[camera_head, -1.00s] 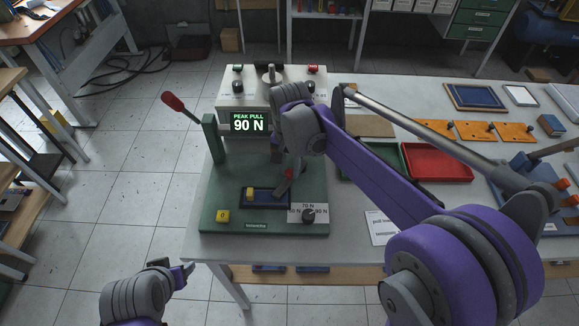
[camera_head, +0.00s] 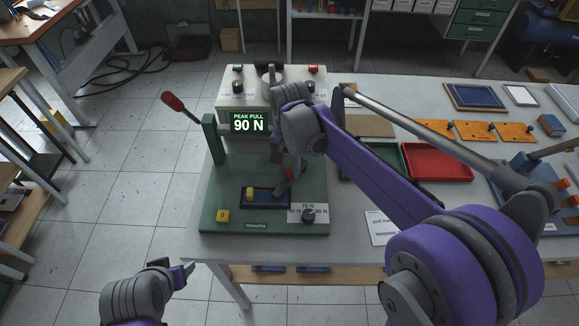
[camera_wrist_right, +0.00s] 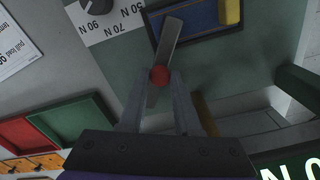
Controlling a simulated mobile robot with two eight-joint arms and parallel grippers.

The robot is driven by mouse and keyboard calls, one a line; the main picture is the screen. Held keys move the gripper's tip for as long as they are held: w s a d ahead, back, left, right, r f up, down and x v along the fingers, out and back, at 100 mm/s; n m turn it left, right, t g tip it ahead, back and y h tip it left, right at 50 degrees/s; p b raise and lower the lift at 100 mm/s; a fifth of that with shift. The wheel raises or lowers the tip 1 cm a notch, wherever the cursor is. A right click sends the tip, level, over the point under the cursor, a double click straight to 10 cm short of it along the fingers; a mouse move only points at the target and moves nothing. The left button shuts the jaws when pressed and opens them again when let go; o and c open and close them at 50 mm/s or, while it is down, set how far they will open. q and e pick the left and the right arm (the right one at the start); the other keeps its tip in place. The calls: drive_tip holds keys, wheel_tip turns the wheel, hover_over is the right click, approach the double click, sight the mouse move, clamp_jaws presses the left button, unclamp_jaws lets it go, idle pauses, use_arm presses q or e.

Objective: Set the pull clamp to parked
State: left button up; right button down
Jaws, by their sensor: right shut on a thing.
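The pull tester is a green bench machine with a grey-white back housing (camera_head: 236,100) and a display (camera_head: 249,123) reading "PEAK PULL 90 N". A short grey clamp lever (camera_head: 282,187) with a red ball knob (camera_head: 288,174) stands beside the blue recessed tray (camera_head: 265,200). In the right wrist view the lever (camera_wrist_right: 167,42) runs from the red knob (camera_wrist_right: 159,76) to the tray's edge. My right gripper (camera_wrist_right: 158,88) is shut on the red knob, one finger on each side. My left gripper (camera_head: 184,275) hangs low, apart from the machine; its finger gap is unclear.
A long lever with a red handle (camera_head: 174,101) rises from the green post at the machine's left. A yellow button (camera_head: 222,215) and a black force knob (camera_head: 308,216) sit at its front. Green and red trays (camera_head: 437,161) lie to the right.

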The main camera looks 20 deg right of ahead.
idle(0.4)
drive_tip(key=shift+w+a+m, duration=0.25)
drive_tip(key=shift+w+m, duration=0.1)
drive_tip(key=shift+m, duration=0.35)
drive_tip(key=shift+w+a+m, duration=0.2)
drive_tip(key=shift+w+m, duration=0.1)
drive_tip(key=shift+m, duration=0.4)
drive_tip(key=shift+w+a+m+b, duration=0.15)
drive_tip(key=shift+w+m, duration=0.3)
drive_tip(key=shift+m, duration=0.4)
drive_tip(key=shift+w+a+m+b, duration=0.15)
drive_tip(key=shift+w+m, duration=0.3)
drive_tip(key=shift+m, duration=0.4)
drive_tip(key=c, duration=0.6)
unclamp_jaws()
wheel_tip(320, 180, up, 11)
drive_tip(key=shift+p, duration=0.3)
drive_tip(key=shift+f, duration=0.1)
